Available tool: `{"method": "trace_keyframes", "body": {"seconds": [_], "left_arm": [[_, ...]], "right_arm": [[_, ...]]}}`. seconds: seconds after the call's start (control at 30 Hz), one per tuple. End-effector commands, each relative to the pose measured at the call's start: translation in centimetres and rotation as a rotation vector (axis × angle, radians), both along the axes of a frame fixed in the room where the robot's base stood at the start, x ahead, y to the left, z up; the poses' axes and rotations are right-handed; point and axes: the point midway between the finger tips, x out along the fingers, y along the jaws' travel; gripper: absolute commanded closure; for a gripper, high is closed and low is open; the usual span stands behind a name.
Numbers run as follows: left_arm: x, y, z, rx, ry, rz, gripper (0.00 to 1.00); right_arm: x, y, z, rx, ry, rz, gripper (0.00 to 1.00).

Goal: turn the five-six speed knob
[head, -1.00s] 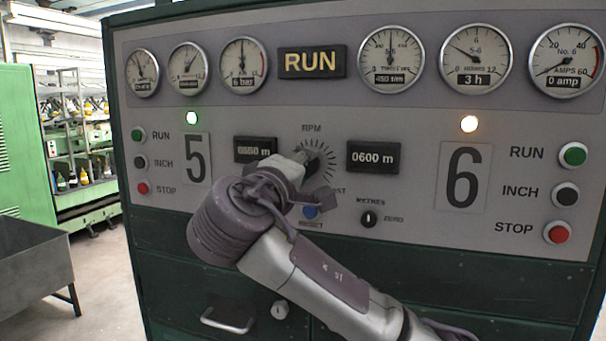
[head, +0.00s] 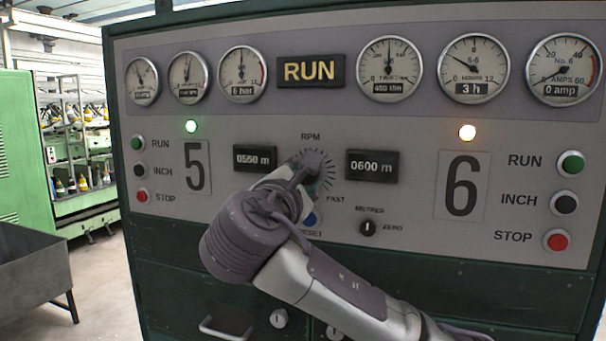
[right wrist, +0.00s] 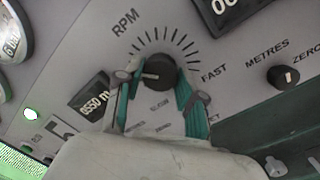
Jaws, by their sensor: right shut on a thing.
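The black RPM speed knob (right wrist: 155,72) sits inside a ring of tick marks on the grey panel, between the 0550 m and 0600 m displays. Its white pointer line points left in the right wrist view. My right gripper (right wrist: 155,84) is shut on this knob, with a teal-padded finger on each side of it. In the head view my right gripper (head: 312,168) reaches up to the dial from below, and the wrist and gripper hide most of the knob. My left gripper is not in view.
The small METRES ZERO knob (head: 368,228) is right of and below the dial. A blue button (head: 309,219) is just below it, partly hidden by my arm. RUN, INCH and STOP buttons line both sides. A grey metal bin (head: 35,270) stands at the left.

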Motion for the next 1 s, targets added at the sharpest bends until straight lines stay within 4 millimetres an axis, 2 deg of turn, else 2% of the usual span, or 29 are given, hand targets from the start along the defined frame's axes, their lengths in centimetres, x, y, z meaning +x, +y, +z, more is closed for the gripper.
{"method": "trace_keyframes", "body": {"seconds": [0.2, 0.5, 1.0], "left_arm": [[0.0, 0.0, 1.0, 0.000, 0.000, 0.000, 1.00], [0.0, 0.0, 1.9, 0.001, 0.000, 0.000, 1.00], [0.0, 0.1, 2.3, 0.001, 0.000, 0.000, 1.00]], "right_arm": [[0.0, -0.1, 0.3, -0.184, 0.056, 0.000, 0.96], [0.0, -0.1, 0.2, -0.370, 0.119, -0.001, 0.96], [-0.1, -0.1, 0.0, -0.468, 0.152, -0.001, 0.96]]}}
